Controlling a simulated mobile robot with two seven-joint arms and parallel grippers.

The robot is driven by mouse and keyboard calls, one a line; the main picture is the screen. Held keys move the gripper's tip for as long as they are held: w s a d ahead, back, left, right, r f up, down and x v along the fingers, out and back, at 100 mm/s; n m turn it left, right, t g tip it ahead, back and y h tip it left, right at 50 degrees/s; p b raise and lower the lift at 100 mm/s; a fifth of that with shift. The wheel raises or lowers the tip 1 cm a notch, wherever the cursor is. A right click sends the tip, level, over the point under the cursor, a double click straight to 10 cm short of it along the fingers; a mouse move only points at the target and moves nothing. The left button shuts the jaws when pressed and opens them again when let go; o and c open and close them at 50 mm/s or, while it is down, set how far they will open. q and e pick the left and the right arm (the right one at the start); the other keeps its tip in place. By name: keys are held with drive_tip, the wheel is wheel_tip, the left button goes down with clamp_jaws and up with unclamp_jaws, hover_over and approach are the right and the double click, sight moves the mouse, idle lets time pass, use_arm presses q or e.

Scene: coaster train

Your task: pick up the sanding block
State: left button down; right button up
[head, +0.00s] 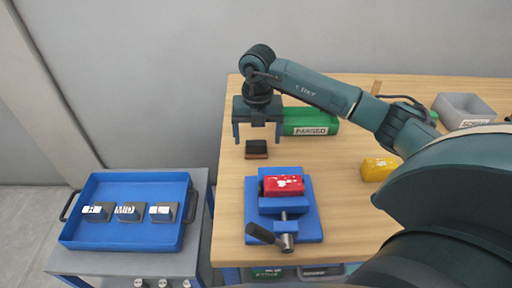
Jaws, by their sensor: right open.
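The sanding block (256,150), small with a dark top and a reddish-brown lower part, lies on the wooden table near its left edge. My right gripper (257,139) is open, its two blue fingers pointing down. In the picture the block shows just below and between the fingertips. The gripper appears to be above the block; I cannot tell the exact height gap. Nothing is between the fingers. My left gripper is not in view.
A blue vise (312,221) holds a red block (283,186) in front of the sanding block. A green bin (326,117) labelled PASSED stands close behind. A yellow block (379,168) and grey bin (477,112) are right. A blue tray (120,236) with labelled blocks stands left.

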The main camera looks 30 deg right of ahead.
sight(256, 145)
drive_tip(key=f, duration=0.2)
drive_tip(key=f+p, duration=0.1)
drive_tip(key=f, duration=0.1)
drive_tip(key=shift+w+f, duration=0.2)
drive_tip(key=shift+f, duration=0.2)
drive_tip(key=shift+c, duration=0.5)
drive_tip(key=c, duration=1)
wheel_tip(256, 145, up, 10)
drive_tip(key=shift+r+b, duration=0.1)
drive_tip(key=shift+b, duration=0.55)
